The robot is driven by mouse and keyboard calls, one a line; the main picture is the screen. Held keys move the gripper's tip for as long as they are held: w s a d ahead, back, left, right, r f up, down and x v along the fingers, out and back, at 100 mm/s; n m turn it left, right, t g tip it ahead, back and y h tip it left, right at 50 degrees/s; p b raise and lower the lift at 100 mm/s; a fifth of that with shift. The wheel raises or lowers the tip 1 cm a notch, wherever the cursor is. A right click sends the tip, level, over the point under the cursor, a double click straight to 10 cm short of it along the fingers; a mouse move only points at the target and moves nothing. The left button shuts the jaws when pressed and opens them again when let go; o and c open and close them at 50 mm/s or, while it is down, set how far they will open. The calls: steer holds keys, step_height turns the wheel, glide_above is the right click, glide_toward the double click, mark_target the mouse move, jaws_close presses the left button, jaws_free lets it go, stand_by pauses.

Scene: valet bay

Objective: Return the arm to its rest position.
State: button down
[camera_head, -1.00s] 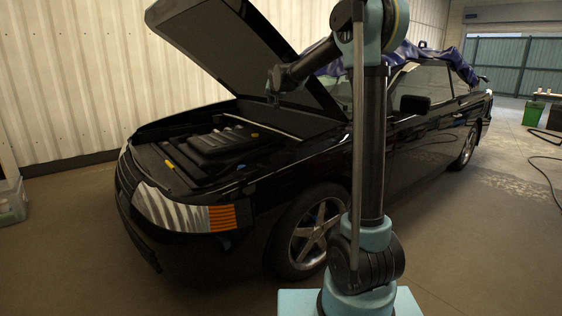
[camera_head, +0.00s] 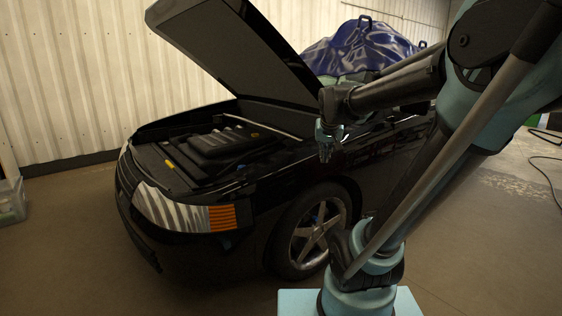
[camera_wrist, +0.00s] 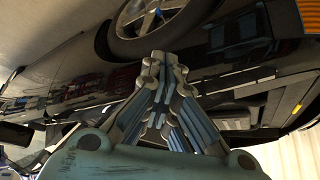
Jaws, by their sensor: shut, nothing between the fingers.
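My gripper (camera_head: 325,152) hangs from the arm's end beside the black car's fender, above and in front of the wheel in the head view. It points downward, is shut and holds nothing. In the wrist view my gripper (camera_wrist: 165,62) shows its fingers drawn together, with the car's dark side and wheel beyond them. My arm reaches from its base on the right, leaning right, then back left toward the car. Whether the gripper touches the car cannot be told, but it looks apart from it.
The black car (camera_head: 185,250) has its hood (camera_head: 235,45) raised over the engine (camera_head: 222,141). A blue cover (camera_head: 365,48) lies over the roof. A clear bin (camera_head: 10,203) stands at the left. A hose (camera_head: 545,170) lies on the right floor. Floor in front is clear.

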steer(key=s+d+f+g, duration=0.1)
steer(key=s+f+g, duration=0.1)
steer(key=s+f, duration=0.6)
steer(key=s+d+f+g, duration=0.2)
steer(key=s+f, duration=0.6)
steer(key=s, duration=0.7)
steer(key=shift+s+d+n, duration=0.15)
steer(key=shift+s+n, duration=0.2)
steer(key=shift+n, duration=0.05)
